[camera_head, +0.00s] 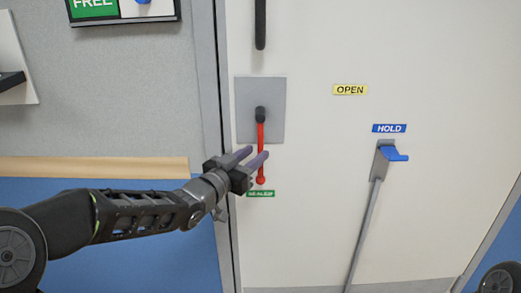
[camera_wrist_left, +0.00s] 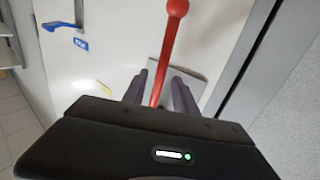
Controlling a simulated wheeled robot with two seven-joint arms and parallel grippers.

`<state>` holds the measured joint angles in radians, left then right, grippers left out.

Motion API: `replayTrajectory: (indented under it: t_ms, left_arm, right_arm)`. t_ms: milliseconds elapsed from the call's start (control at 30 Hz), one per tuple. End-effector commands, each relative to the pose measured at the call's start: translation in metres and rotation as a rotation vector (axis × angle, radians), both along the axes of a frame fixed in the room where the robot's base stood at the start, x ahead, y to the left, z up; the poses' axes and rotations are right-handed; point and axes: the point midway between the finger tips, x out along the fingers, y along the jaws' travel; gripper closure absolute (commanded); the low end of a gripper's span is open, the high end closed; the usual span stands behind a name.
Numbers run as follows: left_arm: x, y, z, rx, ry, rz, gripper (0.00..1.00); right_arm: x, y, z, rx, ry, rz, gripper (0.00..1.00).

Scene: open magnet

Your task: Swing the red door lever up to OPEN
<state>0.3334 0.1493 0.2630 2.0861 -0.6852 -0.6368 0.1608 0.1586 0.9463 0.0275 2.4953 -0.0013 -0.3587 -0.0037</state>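The red door lever (camera_head: 261,140) hangs straight down from a black pivot on a grey plate (camera_head: 275,92) on the white door. Its red ball end is just above a small green label (camera_head: 260,194) whose text is hard to read. The yellow OPEN label (camera_head: 350,90) is up and right of the lever. My left gripper (camera_head: 259,151) is at the lever's lower half. In the left wrist view the red lever (camera_wrist_left: 169,42) runs between the two fingers (camera_wrist_left: 160,78), with gaps seeming to show on both sides. My right gripper is not in view.
A blue HOLD label (camera_head: 389,128) and a blue hook (camera_head: 397,155) on a grey rod are to the right on the door. A black vertical handle (camera_head: 260,22) is above the lever. A wooden rail (camera_head: 95,168) crosses the wall at left.

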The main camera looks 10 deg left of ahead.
Motion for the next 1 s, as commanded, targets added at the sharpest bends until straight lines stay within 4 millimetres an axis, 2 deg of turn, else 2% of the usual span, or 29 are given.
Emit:
replayTrajectory:
  t_ms: [100,233,567,1000]
  left_arm:
    - [0.017,-0.007,0.000,-0.002,0.002,-0.001,0.66]
    - [0.029,-0.011,0.000,-0.001,-0.001,-0.001,0.66]
    - [0.033,-0.012,0.000,0.000,0.000,0.000,0.66]
    - [0.033,-0.012,0.000,0.000,0.000,0.001,1.00]
  right_arm:
    - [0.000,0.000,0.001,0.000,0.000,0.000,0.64]
    - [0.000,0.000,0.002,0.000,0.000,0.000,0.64]
    - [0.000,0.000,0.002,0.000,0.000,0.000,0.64]
    - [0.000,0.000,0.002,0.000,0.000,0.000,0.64]
